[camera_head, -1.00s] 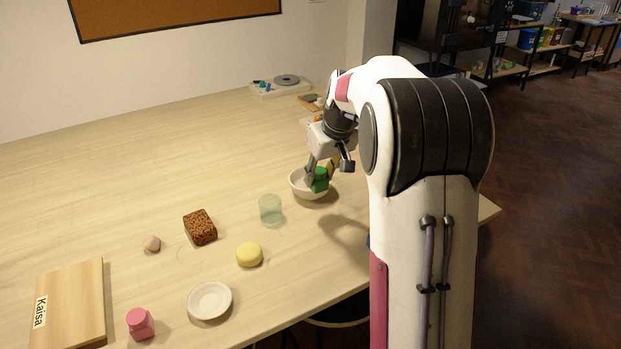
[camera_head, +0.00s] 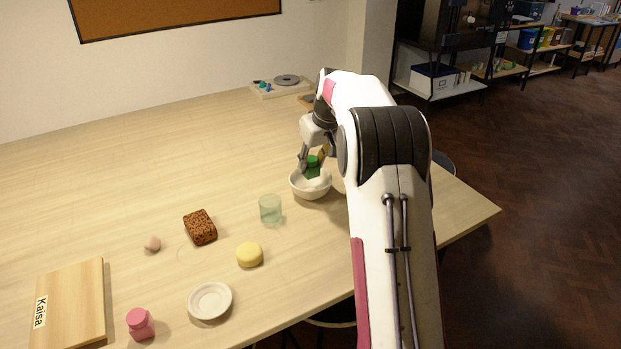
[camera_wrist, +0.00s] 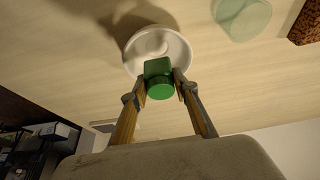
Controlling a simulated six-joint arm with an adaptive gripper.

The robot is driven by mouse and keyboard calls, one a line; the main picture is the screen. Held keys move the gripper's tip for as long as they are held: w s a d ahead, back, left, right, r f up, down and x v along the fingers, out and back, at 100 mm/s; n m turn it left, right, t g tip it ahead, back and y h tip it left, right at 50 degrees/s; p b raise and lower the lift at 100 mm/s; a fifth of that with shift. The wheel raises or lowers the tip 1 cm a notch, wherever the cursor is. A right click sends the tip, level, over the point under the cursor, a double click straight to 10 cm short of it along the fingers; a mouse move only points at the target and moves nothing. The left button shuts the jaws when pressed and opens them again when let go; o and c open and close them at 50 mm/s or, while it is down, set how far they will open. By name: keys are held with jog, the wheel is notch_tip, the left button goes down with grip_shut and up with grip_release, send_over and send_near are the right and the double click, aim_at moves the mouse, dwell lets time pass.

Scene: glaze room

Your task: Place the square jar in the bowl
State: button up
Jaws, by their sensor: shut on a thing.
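A green square jar (camera_head: 313,168) with a round lid is held between the fingertips of my gripper (camera_head: 314,158). In the wrist view the jar (camera_wrist: 158,68) sits between both fingers (camera_wrist: 160,86), its lid toward the camera. The white bowl (camera_head: 311,190) stands on the table, and the jar overlaps its far rim in the head view. In the wrist view the jar covers part of the bowl's rim (camera_wrist: 183,45). The jar appears above or just beyond the far side of the bowl; its exact height is unclear.
A pale green glass (camera_head: 270,209) stands close left of the bowl. A brown speckled block (camera_head: 200,227), yellow round thing (camera_head: 249,254), white saucer (camera_head: 210,301), pink jar (camera_head: 140,323) and wooden board (camera_head: 78,305) lie farther left and nearer. The table (camera_head: 140,170) behind them is largely clear.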

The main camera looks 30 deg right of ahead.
aim_at(312, 178)
jog(key=shift+f, duration=0.1)
jog(key=shift+f, duration=2.35)
jog(key=shift+f, duration=0.15)
jog(key=o, duration=1)
jog(key=shift+f, duration=0.1)
jog(key=shift+v, duration=3.95)
